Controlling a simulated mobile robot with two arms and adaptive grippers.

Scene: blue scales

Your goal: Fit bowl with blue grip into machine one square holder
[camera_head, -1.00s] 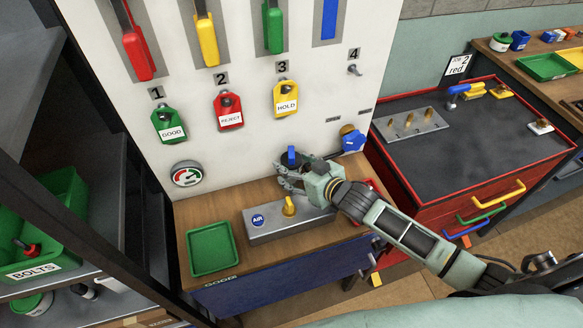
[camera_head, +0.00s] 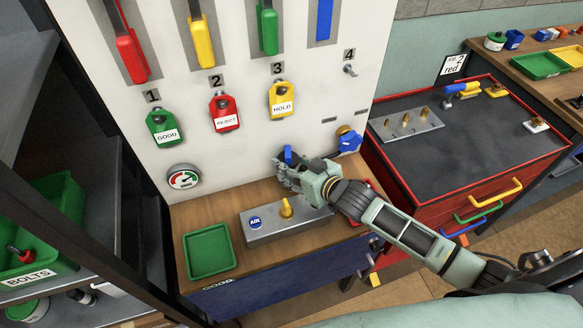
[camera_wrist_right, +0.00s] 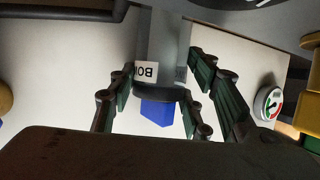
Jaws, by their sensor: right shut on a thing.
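My right gripper (camera_head: 286,176) is low in front of the white panel, just above and behind the grey block with the yellow knob. It is shut on the bowl with blue grip; the blue grip (camera_head: 288,155) sticks up beside the fingers. The bowl's body is mostly hidden by the fingers. In the right wrist view, a dark rounded part and a blue part (camera_wrist_right: 157,113) show between the two fingers (camera_wrist_right: 165,95). I cannot make out a square holder for certain. My left gripper is not in view.
The grey block (camera_head: 317,220) with a yellow knob (camera_head: 286,207) and a green tray (camera_head: 183,252) stand on the wooden ledge. A gauge (camera_head: 183,180) and tagged hooks are on the panel (camera_head: 245,150). A red-edged cabinet (camera_head: 470,145) stands right, shelves left.

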